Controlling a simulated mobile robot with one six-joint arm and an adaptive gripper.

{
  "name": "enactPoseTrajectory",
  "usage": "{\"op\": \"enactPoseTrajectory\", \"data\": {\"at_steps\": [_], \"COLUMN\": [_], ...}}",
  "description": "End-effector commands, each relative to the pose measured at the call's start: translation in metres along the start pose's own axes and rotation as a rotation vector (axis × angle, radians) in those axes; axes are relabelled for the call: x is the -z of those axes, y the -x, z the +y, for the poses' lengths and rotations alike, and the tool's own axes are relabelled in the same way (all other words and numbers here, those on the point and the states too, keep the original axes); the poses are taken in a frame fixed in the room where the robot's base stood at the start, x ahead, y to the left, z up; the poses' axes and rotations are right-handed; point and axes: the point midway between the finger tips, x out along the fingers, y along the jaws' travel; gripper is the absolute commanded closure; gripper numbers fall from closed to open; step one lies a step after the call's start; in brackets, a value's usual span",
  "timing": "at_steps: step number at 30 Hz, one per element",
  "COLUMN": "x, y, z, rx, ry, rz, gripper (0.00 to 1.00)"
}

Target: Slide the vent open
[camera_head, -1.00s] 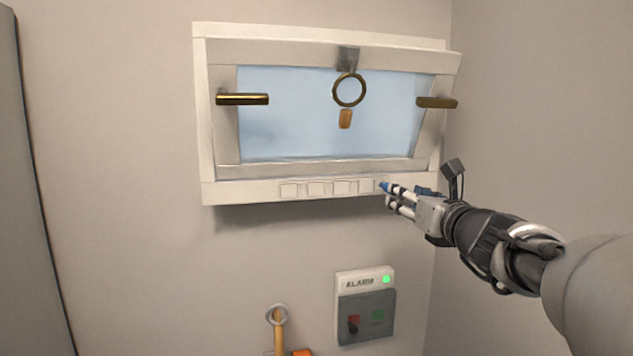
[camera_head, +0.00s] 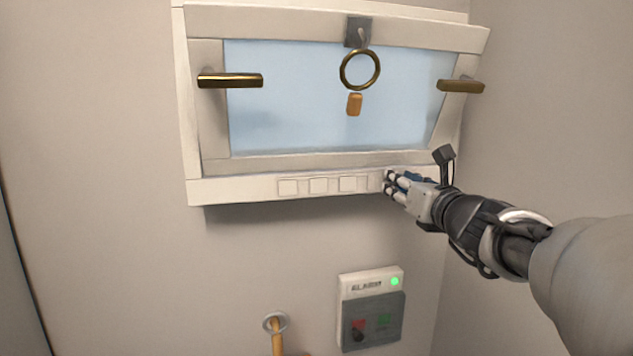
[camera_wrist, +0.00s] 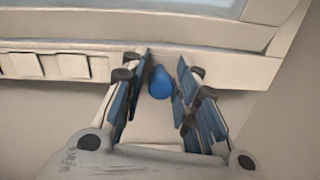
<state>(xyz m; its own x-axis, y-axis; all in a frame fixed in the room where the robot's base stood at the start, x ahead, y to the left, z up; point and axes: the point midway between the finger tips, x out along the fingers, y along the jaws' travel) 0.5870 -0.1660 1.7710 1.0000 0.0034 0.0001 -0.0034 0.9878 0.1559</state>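The vent (camera_head: 318,185) is a row of pale square covers or slots along the sill below the window; the squares also show at the left of the wrist view (camera_wrist: 72,66). A blue knob (camera_wrist: 159,84) stands out at the right end of the row. My gripper (camera_wrist: 163,70) has its fingers on either side of this knob, with a visible gap on the right and a smaller one on the left. In the head view my gripper (camera_head: 390,184) is at the sill's right part and covers the knob and the row's end.
The window sash (camera_head: 215,166) tilts out at the top, with brass handles (camera_head: 230,80) (camera_head: 461,86) and a hanging ring (camera_head: 360,70). An alarm box (camera_head: 371,309) with a green light is on the wall below. A wooden-handled hook (camera_head: 276,325) stands beside it. The right wall is close.

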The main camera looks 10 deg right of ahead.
Motion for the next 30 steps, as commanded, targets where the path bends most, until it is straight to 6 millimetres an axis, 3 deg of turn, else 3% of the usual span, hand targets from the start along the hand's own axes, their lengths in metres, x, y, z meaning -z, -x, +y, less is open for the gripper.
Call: {"op": "enactPoseTrajectory", "data": {"at_steps": [11,25,30], "x": [0.000,-0.001,-0.005], "y": [0.000,0.000,-0.001], "z": [0.000,-0.002,-0.024], "rx": [0.000,0.001,0.006], "ry": [0.000,0.000,0.000], "rz": [0.000,0.000,-0.001], "gripper": [1.00,1.00,1.00]}}
